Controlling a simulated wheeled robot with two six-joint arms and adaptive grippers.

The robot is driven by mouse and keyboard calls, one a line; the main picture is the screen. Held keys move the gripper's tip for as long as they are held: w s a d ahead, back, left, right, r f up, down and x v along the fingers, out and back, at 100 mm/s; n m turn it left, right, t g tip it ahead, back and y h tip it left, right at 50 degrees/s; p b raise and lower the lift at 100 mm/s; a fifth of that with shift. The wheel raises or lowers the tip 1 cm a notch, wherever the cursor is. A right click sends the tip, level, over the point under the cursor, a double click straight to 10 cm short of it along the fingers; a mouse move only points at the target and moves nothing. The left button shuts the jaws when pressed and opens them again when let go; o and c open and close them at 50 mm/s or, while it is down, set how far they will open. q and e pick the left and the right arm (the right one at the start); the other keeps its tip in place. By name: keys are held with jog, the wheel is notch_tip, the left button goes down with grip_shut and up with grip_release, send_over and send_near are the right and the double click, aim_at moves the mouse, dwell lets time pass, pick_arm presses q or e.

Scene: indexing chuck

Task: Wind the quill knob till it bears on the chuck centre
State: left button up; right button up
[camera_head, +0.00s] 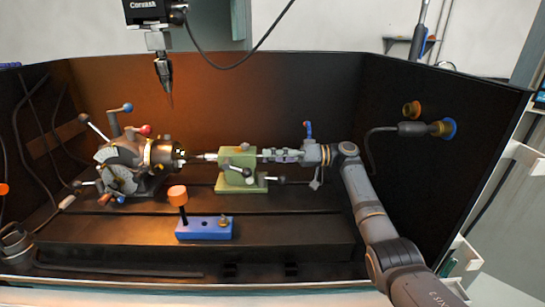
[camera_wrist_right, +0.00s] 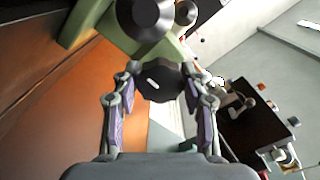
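The indexing chuck (camera_head: 158,155) faces right at the left of the bench. The green tailstock (camera_head: 238,170) stands just right of it. Its thin quill points left to the chuck centre (camera_head: 187,155); at this size I cannot tell whether they touch. My right gripper (camera_head: 276,155) reaches in from the right behind the tailstock. In the right wrist view the dark faceted quill knob (camera_wrist_right: 160,83), with a white mark on its face, sits between the fingertips (camera_wrist_right: 163,74). Both tips appear against its sides. In the head view the gripper hides most of the knob. My left gripper is not in view.
A blue block (camera_head: 204,229) with an orange-capped post stands in front of the tailstock. A pointed probe (camera_head: 165,80) hangs above the chuck. Dark panels (camera_head: 310,95) enclose the back and sides. An orange and blue fitting (camera_head: 443,128) is on the right panel.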

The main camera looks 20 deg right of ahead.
jog(key=c, duration=0.6)
jog(key=shift+o, duration=0.2)
